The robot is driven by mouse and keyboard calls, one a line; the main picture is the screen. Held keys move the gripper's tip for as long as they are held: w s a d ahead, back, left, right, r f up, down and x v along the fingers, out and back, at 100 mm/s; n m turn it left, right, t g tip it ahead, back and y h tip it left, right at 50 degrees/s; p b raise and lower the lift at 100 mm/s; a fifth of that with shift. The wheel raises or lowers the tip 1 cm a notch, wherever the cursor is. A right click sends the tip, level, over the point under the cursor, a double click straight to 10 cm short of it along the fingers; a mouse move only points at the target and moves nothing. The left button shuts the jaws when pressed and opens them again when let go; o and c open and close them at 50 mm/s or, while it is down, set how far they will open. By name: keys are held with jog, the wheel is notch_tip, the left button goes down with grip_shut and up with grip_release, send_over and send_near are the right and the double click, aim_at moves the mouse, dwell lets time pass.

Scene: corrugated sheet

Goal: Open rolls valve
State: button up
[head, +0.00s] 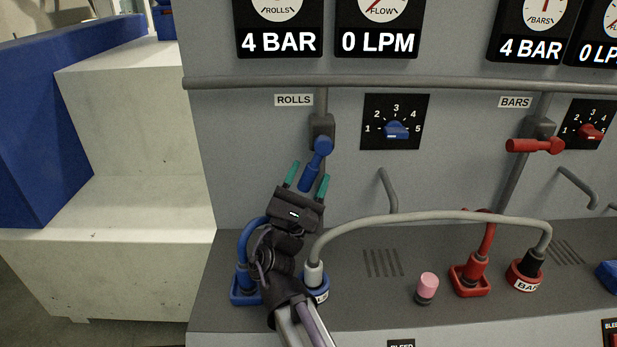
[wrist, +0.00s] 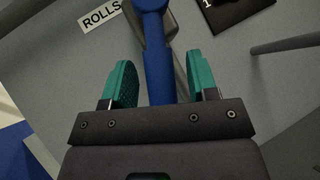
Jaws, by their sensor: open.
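The rolls valve has a blue lever handle (head: 316,163) on a grey pipe, below the ROLLS label (head: 294,100). The handle hangs down, tilted toward the lower left. My gripper (head: 307,180) is open, with its teal fingertips on either side of the handle's lower end. In the wrist view the blue handle (wrist: 158,72) runs between the two teal fingers of my gripper (wrist: 161,82). The handle's lower tip is hidden by the gripper body in the wrist view.
A blue selector knob (head: 397,130) is right of the valve. The red bars valve handle (head: 535,146) lies horizontal farther right. A grey hose (head: 430,216) arches over the lower ledge beside my arm. A bent grey rod (head: 388,190) sticks out below the knob.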

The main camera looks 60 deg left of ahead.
aim_at(305, 185)
jog(key=b+v, duration=0.4)
jog(key=v, duration=0.2)
jog(key=shift+s+d+f, duration=0.1)
jog(key=shift+s+f, duration=0.05)
jog(key=shift+f, duration=0.25)
jog(key=shift+s+d+f, duration=0.1)
jog(key=shift+s+d, duration=0.05)
jog(key=shift+s, duration=0.1)
jog(key=shift+c, duration=0.4)
